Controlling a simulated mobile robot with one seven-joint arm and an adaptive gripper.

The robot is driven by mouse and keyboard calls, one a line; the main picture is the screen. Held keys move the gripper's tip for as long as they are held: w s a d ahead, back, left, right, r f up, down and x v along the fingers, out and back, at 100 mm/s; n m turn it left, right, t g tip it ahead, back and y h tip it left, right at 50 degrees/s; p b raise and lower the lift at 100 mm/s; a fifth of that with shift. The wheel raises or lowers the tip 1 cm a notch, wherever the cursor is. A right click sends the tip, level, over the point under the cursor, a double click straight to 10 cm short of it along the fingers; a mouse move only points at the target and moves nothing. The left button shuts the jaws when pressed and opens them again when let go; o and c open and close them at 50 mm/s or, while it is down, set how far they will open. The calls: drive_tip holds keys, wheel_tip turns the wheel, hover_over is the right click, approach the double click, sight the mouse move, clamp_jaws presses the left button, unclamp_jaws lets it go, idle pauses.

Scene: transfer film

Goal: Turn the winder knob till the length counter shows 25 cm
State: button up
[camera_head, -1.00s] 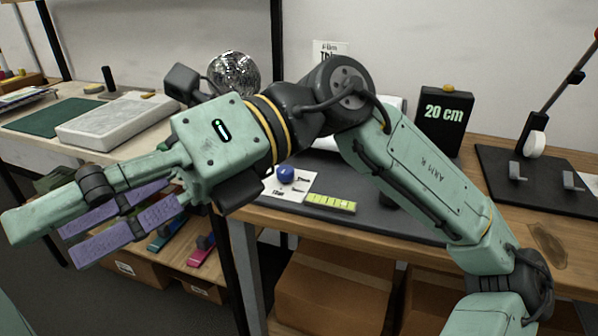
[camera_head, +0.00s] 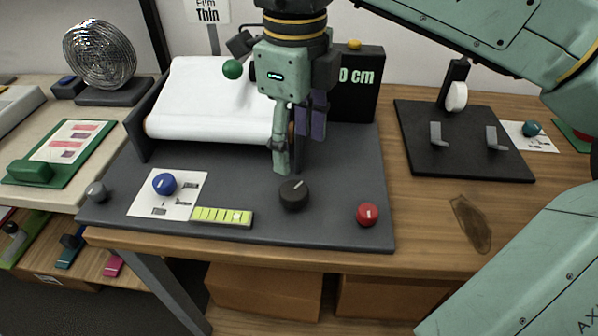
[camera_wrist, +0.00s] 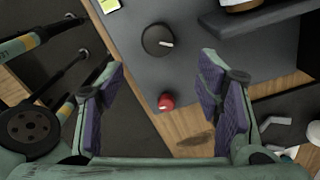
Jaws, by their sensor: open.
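The winder knob is probably the dark round knob (camera_head: 293,195) on the grey winder base (camera_head: 240,225). It also shows in the wrist view (camera_wrist: 157,40), with a pale pointer mark. My gripper (camera_head: 297,150) points down above the base, behind the knob in the head view, apart from it. In the wrist view its purple-padded fingers (camera_wrist: 160,70) are wide apart and empty. The length counter (camera_head: 358,95) is a black box at the back; its first digit is hidden by my gripper and "0 cm" shows. A white film roll (camera_head: 205,100) lies left of my gripper.
A red knob (camera_head: 367,214) sits right of the dark knob. A yellow-green strip (camera_head: 221,216) and a blue knob (camera_head: 164,184) on a card are to the left. A black stand (camera_head: 465,150) is on the right. Wood between is clear.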

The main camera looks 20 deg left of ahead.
sight(295, 190)
wheel_tip(295, 190, down, 9)
drive_tip(key=shift+s+f+p, duration=0.15)
drive_tip(key=shift+p, duration=0.5)
drive_tip(key=c, duration=1.2)
drive_tip(key=shift+o, duration=0.2)
drive_tip(key=shift+a+f+n+b, duration=0.1)
drive_tip(key=shift+f+n+b, duration=0.1)
drive_tip(key=shift+n+b, duration=0.75)
drive_tip(key=shift+n, duration=0.05)
drive_tip(key=shift+r+n, duration=0.2)
drive_tip(key=shift+n, duration=0.3)
drive_tip(key=o, duration=1.2)
drive_tip(key=shift+c, duration=0.2)
